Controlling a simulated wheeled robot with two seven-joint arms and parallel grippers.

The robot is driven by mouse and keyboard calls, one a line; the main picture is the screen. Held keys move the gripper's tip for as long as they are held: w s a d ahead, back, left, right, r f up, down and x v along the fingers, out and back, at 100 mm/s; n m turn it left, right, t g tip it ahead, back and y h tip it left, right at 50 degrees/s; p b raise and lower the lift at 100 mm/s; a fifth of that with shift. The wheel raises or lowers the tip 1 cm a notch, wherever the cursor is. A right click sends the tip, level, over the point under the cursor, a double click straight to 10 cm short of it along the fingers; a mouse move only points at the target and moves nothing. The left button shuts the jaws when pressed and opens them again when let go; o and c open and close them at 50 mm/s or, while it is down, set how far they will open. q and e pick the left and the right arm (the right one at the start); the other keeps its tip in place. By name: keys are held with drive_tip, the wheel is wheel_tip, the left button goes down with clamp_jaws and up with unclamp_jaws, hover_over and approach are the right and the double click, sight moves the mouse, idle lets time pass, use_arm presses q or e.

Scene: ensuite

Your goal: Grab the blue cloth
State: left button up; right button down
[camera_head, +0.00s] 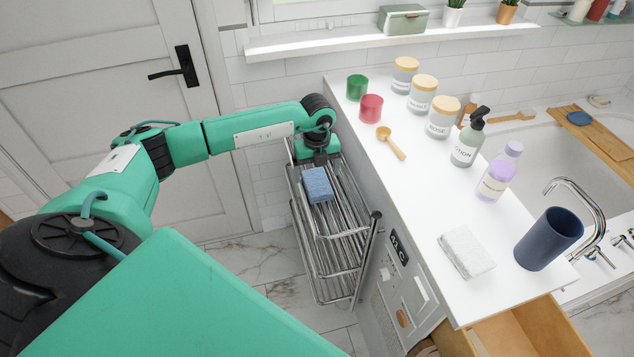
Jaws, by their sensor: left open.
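The blue cloth (318,184) is a small folded block on the upper part of a chrome wire rack (345,235), left of the white counter. My left arm reaches in from the left, and its gripper (319,160) points down just behind the cloth. The left gripper is open. Its fingertips are small and partly hidden, so I cannot tell whether they touch the cloth. My right gripper is not in view.
The white counter (415,190) stands right of the rack. It holds a white folded cloth (467,251), a dark blue cup (548,239), bottles and several jars. An open wooden drawer (530,330) juts out at the lower right. A door (110,90) is behind my arm.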

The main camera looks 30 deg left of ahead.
sight(317, 181)
use_arm(q)
drive_tip(key=shift+f, duration=1.5)
drive_tip(key=c, duration=1.2)
drive_tip(key=shift+o, duration=0.2)
drive_tip(key=shift+r, duration=0.1)
